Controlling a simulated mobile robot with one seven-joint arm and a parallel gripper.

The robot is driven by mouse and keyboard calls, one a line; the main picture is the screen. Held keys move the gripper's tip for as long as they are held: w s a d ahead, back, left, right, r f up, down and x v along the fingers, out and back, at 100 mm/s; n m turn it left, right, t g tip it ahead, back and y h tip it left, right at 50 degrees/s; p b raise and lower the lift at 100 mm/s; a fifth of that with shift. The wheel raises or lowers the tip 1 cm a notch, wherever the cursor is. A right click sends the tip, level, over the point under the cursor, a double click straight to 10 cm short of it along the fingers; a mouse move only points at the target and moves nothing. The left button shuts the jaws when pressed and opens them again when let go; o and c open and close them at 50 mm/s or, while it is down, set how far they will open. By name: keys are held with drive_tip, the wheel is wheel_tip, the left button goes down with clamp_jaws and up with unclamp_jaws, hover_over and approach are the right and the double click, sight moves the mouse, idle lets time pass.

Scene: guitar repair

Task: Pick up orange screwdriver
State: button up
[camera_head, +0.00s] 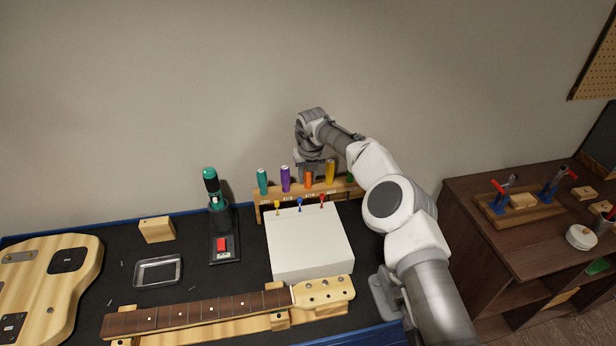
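The orange screwdriver (308,179) stands upright in a wooden rack (262,197) at the back of the workbench, between a purple one (285,179) and a yellow one (330,173). A teal one (262,181) stands at the left end, and a dark green one (350,179) partly shows at the right. My gripper (314,168) points down right above the orange handle, near the yellow one. The handle's top is hidden behind the gripper. The fingers are too small and covered to tell whether they are open or touching the handle.
A white box (309,245) with several small colored drivers along its back stands in front of the rack. A teal power screwdriver (213,186) stands at the left. A guitar neck (200,311) lies in front. A metal tray (158,271) and wooden block (157,229) lie left.

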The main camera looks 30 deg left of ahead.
clamp_jaws()
idle(1.0)
